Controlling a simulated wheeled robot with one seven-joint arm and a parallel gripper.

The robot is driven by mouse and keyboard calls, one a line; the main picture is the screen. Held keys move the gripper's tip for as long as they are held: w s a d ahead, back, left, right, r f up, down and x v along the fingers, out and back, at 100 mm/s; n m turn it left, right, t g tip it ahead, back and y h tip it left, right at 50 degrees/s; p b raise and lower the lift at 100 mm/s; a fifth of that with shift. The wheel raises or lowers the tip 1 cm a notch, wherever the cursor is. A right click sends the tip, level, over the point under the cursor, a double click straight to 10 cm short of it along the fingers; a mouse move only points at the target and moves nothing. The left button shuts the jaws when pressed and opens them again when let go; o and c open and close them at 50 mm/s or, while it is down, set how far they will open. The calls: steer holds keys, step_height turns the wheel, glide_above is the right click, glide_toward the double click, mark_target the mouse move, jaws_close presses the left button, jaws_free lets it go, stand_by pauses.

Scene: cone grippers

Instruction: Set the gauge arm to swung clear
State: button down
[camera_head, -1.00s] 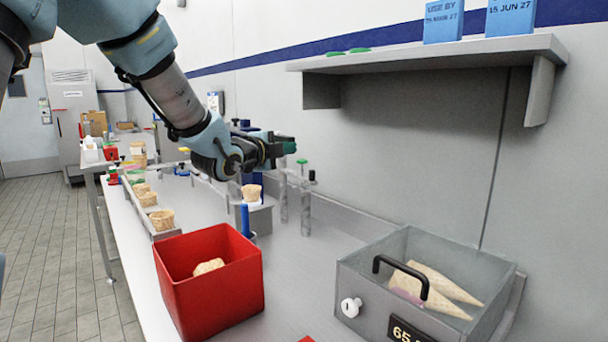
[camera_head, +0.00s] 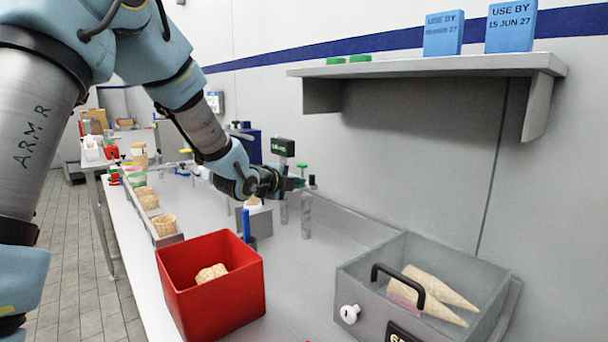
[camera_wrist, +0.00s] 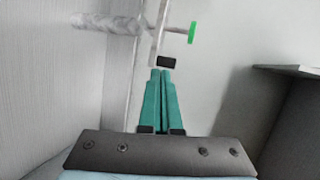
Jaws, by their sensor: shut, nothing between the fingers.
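The gauge stand (camera_head: 306,215) is a pale upright post on the bench, with a green knob (camera_head: 302,166) on top and a black-tipped arm (camera_head: 312,180) beside it. In the wrist view the post lies sideways at upper left, and the pale gauge arm (camera_wrist: 159,38) ends in a black tip near the green knob (camera_wrist: 192,33). My gripper (camera_head: 297,184) is at the stand, with its teal fingers (camera_wrist: 161,73) shut together and empty. The fingertips are just short of the black tip; whether they touch it I cannot tell.
A red bin (camera_head: 212,290) with a cone piece inside stands in front. A clear-topped box (camera_head: 375,270) with a black handle holds cones at right. A shelf (camera_head: 430,67) juts from the wall above. A blue post (camera_head: 246,224) and a row of cups stand left of the gauge.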

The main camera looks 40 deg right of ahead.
mark_target(312, 180)
steer(key=shift+w+d+r+p, duration=0.1)
steer(key=shift+w+d+p, duration=0.2)
steer(key=shift+d, duration=0.45)
steer(key=shift+w+d+p, duration=0.2)
steer(key=shift+w+d, duration=0.1)
steer(key=shift+d, duration=0.4)
steer(key=shift+s+d+f+b, duration=0.1)
steer(key=shift+d+f+b, duration=0.15)
steer(key=shift+b, duration=0.55)
steer(key=shift+s+d+r+b, duration=0.1)
steer(key=shift+d+r+b, duration=0.1)
steer(key=shift+d+b, duration=0.5)
steer(key=shift+s+d+r+b, duration=0.15)
steer(key=shift+d+b, duration=0.25)
steer(key=shift+b, duration=0.45)
